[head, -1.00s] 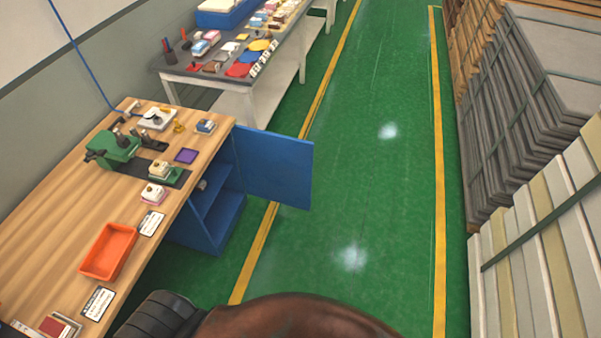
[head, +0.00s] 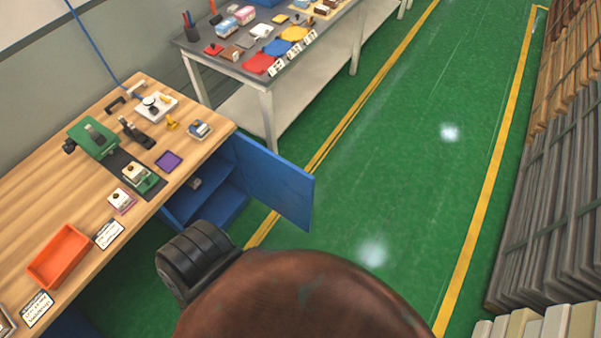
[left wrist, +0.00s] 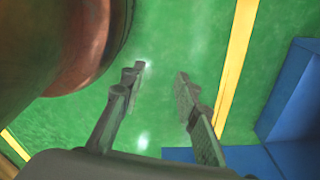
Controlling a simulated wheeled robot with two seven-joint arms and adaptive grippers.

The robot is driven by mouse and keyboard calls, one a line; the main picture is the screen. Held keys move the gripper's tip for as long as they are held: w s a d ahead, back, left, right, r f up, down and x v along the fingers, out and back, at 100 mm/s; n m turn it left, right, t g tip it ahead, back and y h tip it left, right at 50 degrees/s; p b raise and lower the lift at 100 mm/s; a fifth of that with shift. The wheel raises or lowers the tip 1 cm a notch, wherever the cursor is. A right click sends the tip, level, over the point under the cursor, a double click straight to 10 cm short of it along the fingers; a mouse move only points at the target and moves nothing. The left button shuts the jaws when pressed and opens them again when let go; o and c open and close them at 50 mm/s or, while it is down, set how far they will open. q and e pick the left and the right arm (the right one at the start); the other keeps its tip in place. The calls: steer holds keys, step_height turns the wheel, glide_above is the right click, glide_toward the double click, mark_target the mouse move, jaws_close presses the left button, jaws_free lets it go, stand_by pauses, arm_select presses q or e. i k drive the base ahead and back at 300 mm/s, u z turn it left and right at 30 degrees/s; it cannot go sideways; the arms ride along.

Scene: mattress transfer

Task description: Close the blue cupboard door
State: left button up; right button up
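The blue cupboard (head: 215,203) is under the right end of the wooden workbench, with a shelf visible inside. Its blue door (head: 272,180) stands wide open, sticking out to the right toward the yellow floor line. My left gripper (left wrist: 160,72) is open and empty in the left wrist view, above green floor. Blue panels (left wrist: 292,95) lie to its right and below in that view, apart from the fingertips; I cannot tell which is the door. In the head view the left gripper's fingers are hidden. My right gripper is in neither view.
The workbench (head: 60,195) holds an orange tray (head: 58,256), a green tool (head: 92,138) and small parts. A grey table (head: 250,72) stands behind. Stacked panels (head: 560,190) line the right side. Green floor (head: 400,170) is clear between.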

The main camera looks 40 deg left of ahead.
mark_target(287, 190)
steer(key=i, duration=3.4)
steer(key=u, duration=3.6)
